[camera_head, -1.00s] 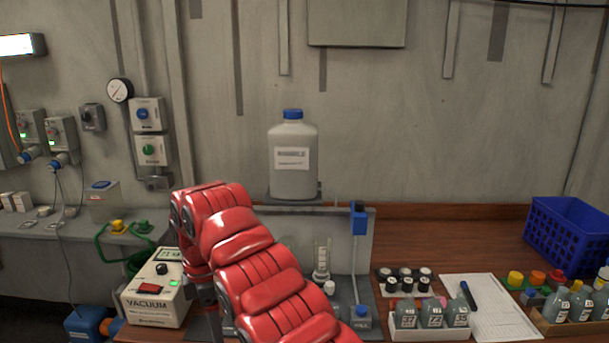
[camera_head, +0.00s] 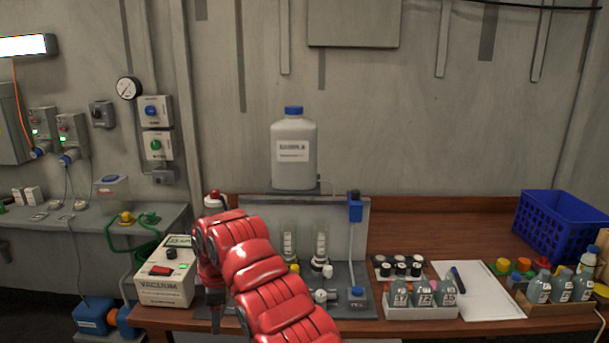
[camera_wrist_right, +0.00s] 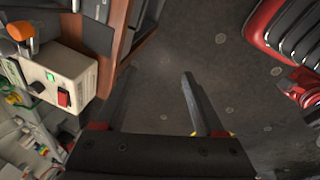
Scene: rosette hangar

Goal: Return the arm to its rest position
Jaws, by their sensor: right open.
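My right arm (camera_head: 265,280), red and segmented, rises from the bottom edge of the head view and bends at the left. Its dark gripper (camera_head: 215,318) hangs downward by the bench's front edge, right of the vacuum box (camera_head: 165,283), partly cut by the picture's lower area. In the right wrist view, the gripper (camera_wrist_right: 158,75) has its two fingers well apart, with bare floor between them and nothing held. The vacuum box (camera_wrist_right: 62,82) stands left of the fingers there, apart from them. My left gripper is out of view.
The wooden bench (camera_head: 450,235) carries a bottle rack (camera_head: 425,312), a paper sheet (camera_head: 480,295) and a blue basket (camera_head: 560,228). A large bottle (camera_head: 293,150) stands on the grey stand (camera_head: 345,245). Open floor (camera_wrist_right: 235,75) lies below the gripper.

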